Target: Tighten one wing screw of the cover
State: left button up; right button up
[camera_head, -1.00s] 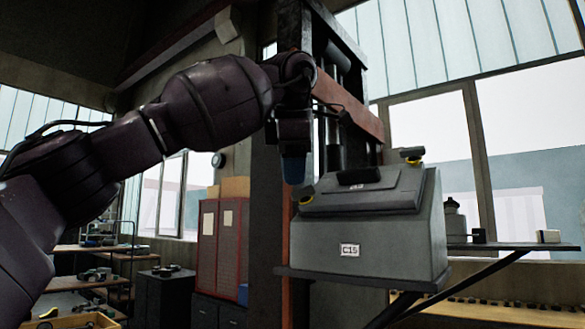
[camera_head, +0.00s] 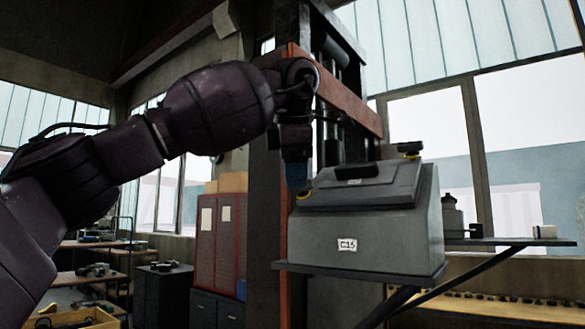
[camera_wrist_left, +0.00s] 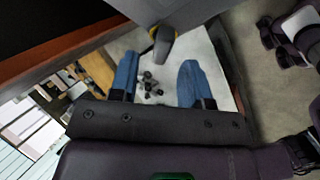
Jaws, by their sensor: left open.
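The cover (camera_head: 375,188) is a dark grey sloped lid on a grey box labelled C15 (camera_head: 320,240). A dark wing screw with yellow (camera_head: 304,195) sits at its left end, and another wing screw (camera_head: 410,149) stands at its upper right. My left gripper (camera_head: 296,180) points down just above the left wing screw, its blue fingertips close to it. In the left wrist view the open blue fingers (camera_wrist_left: 158,72) are apart and empty, and the wing screw (camera_wrist_left: 163,43) shows just ahead of the gap between them. My right gripper is not in view.
The box stands on a shelf (camera_head: 360,267) in front of a tall press frame with an orange beam (camera_head: 345,95). A small grey canister (camera_head: 452,216) is on the right. A red cabinet (camera_head: 220,242) and benches stand at the left behind.

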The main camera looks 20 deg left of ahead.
pick_arm(q)
jog(key=shift+w+d+f, duration=0.2)
jog(key=shift+w+f, duration=0.4)
jog(key=shift+f, duration=0.25)
jog(key=shift+c, duration=0.4)
grip_shut()
jog(key=shift+m+t, duration=0.8)
jog(key=shift+m, duration=1.4)
jog(key=shift+m, duration=0.7)
jog(key=m+t, duration=0.1)
jog(key=m, duration=0.2)
